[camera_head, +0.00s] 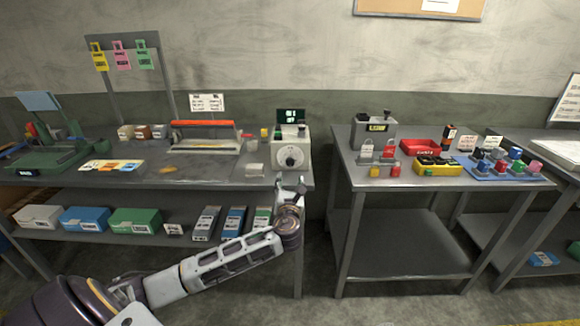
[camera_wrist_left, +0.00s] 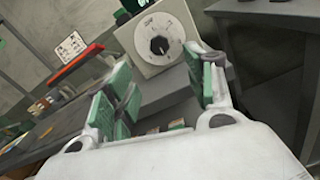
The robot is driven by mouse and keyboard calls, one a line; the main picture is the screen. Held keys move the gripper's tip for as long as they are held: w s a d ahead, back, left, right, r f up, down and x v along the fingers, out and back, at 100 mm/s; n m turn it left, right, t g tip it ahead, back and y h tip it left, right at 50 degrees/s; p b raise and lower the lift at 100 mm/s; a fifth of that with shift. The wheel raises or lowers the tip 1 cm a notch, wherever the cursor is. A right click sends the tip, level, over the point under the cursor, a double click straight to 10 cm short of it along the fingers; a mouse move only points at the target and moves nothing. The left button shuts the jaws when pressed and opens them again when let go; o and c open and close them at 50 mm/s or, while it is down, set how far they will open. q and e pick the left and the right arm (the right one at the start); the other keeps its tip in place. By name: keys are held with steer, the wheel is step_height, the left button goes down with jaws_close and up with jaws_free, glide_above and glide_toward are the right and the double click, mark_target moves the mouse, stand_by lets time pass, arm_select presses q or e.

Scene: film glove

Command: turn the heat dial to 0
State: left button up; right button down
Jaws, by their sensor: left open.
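The heat dial (camera_head: 291,156) is a round black knob on a white scale plate, on the front of a pale control box (camera_head: 303,149) at the right end of the left bench. In the left wrist view the dial (camera_wrist_left: 159,45) shows ahead, above the gap between my fingers; its numbers are too small to read. My left gripper (camera_head: 289,183) is in front of and below the box at the bench edge. In the left wrist view its green-padded fingers (camera_wrist_left: 165,92) are apart, with nothing between them, and not touching the dial. My right gripper is not in view.
A small green-lit display (camera_head: 291,116) stands behind the box. A sealer with an orange bar (camera_head: 204,124) is to its left. A gap separates this bench from the right table (camera_head: 345,160), which holds padlocks and trays. Boxes (camera_head: 135,221) fill the lower shelf.

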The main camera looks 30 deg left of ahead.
mark_target(290, 164)
arm_select(q)
steer(key=shift+w+a, duration=0.1)
steer(key=shift+b+x, duration=0.35)
steer(key=shift+x, duration=5.85)
steer(key=shift+w+a, duration=0.2)
steer(key=shift+w, duration=0.35)
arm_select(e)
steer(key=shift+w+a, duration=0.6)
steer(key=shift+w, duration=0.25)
arm_select(q)
steer(key=c, duration=1)
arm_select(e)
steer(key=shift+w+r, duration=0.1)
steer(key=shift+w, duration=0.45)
